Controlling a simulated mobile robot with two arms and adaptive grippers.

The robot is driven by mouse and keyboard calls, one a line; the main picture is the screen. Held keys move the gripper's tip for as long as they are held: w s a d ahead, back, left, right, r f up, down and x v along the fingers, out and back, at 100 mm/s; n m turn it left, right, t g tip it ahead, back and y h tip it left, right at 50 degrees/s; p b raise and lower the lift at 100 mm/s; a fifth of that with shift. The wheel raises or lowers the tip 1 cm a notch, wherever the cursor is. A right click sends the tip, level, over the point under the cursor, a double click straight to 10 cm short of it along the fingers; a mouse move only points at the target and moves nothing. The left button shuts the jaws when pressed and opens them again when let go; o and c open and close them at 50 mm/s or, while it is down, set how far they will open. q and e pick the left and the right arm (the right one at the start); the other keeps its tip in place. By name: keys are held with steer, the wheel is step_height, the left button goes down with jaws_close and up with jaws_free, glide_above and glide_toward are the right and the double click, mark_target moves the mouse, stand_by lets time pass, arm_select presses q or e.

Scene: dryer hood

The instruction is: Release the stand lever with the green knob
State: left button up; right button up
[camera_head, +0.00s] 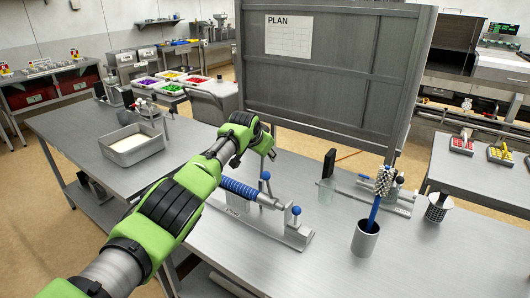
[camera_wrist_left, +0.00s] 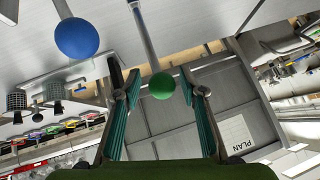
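The green knob (camera_wrist_left: 161,86) sits at the end of a thin metal lever (camera_wrist_left: 144,35) in the left wrist view. My left gripper (camera_wrist_left: 157,92) is open, with one finger on each side of the knob and gaps visible. In the head view my left gripper (camera_head: 268,150) is above the far side of a metal stand (camera_head: 249,226) with a blue spiral roller (camera_head: 239,188); the green knob cannot be made out there. A blue knob (camera_head: 265,175) stands near the roller, and another blue knob (camera_head: 296,210) is at the right end. My right gripper is not in view.
A cup with a brush (camera_head: 366,239) stands right of the stand. Behind it are a second stand (camera_head: 383,200) and a grey panel (camera_head: 331,75) with a plan sheet. A metal tray (camera_head: 131,146) is at left. The front right tabletop is clear.

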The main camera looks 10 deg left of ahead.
arm_select(q)
steer(key=shift+r, duration=0.1)
steer(key=shift+v, duration=0.95)
steer(key=v, duration=1)
